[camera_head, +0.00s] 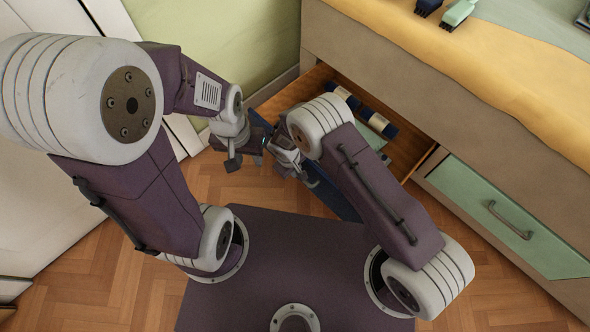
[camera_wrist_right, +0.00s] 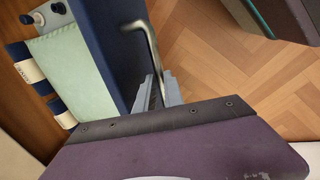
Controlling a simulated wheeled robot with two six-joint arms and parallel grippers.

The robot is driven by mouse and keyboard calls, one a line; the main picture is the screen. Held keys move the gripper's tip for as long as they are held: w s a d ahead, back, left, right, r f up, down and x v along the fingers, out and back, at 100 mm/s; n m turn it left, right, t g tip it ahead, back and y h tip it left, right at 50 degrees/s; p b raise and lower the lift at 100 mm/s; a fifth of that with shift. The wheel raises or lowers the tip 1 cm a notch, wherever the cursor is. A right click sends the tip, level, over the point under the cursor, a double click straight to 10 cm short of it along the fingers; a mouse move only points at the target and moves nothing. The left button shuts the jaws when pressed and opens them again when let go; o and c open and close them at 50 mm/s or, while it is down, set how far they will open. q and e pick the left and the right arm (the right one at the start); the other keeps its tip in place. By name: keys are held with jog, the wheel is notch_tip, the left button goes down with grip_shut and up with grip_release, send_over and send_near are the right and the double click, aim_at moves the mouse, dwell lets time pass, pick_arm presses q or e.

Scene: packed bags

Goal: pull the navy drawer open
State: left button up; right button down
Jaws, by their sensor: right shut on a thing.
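The navy drawer stands pulled out from under the bed. Its navy front (camera_head: 338,198) shows in the head view beneath my right arm, and in the right wrist view (camera_wrist_right: 108,42). Its wooden inside is in sight, with rolled navy-and-white items (camera_head: 380,125) and a mint-green item (camera_wrist_right: 70,75) in it. My right gripper (camera_wrist_right: 155,92) is shut on the drawer's metal handle (camera_wrist_right: 146,42), in front of the navy face. My left gripper (camera_head: 244,160) is beside it to the left, in the air above the floor. Its jaw gap is not clear.
A green drawer (camera_head: 490,205) with a metal handle is shut at the right. The bed (camera_head: 480,55) has a yellow cover, with small navy and green items on top. White panels stand at the left. Wooden floor (camera_head: 90,245) is bare around my base.

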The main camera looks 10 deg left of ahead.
jog(key=c, duration=1.5)
grip_release()
jog(key=shift+o, duration=0.2)
notch_tip(320, 180, up, 9)
jog(key=s+a+p, duration=0.1)
jog(key=p, duration=0.6)
jog(key=shift+s, duration=0.15)
